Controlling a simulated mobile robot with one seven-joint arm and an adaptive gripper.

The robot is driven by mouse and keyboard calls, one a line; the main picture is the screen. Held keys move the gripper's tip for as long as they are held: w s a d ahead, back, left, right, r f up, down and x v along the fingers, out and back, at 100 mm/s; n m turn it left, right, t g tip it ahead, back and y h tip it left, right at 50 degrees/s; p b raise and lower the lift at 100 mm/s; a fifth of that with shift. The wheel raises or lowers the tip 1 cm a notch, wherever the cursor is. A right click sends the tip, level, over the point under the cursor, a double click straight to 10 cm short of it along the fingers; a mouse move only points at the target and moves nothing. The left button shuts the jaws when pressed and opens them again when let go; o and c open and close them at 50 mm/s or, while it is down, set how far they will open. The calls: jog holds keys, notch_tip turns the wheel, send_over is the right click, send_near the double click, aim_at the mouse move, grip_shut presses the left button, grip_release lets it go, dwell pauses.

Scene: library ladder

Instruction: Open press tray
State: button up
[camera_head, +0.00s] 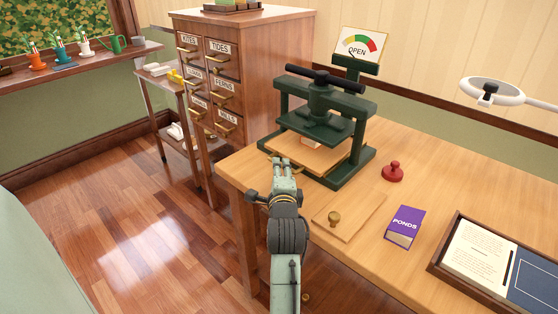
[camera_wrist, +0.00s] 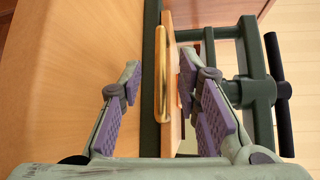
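The green book press (camera_head: 322,110) stands at the back of the wooden table, with a dark crossbar handle on top. Its wooden press tray (camera_head: 318,158) lies low in the frame, under the raised green plate, with a pale block on it. The tray's front has a brass bar handle (camera_wrist: 161,75), seen in the wrist view. My gripper (camera_head: 282,163) is at the tray's front edge. In the wrist view, my gripper (camera_wrist: 160,80) is open, one purple-padded finger on each side of the handle, with gaps visible. The handle is mostly hidden in the head view.
A gauge sign reading OPEN (camera_head: 358,46) stands behind the press. A red knobbed weight (camera_head: 393,172), a board with a brass knob (camera_head: 350,214), a purple PONDS book (camera_head: 404,226) and a tray of papers (camera_head: 440,266) lie to the right. A drawer cabinet (camera_head: 275,60) stands behind left.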

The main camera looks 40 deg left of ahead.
jog(key=shift+p+x, duration=0.4)
jog(key=shift+x, duration=1.85)
jog(key=c, duration=0.7)
jog(key=shift+f, duration=0.1)
grip_shut()
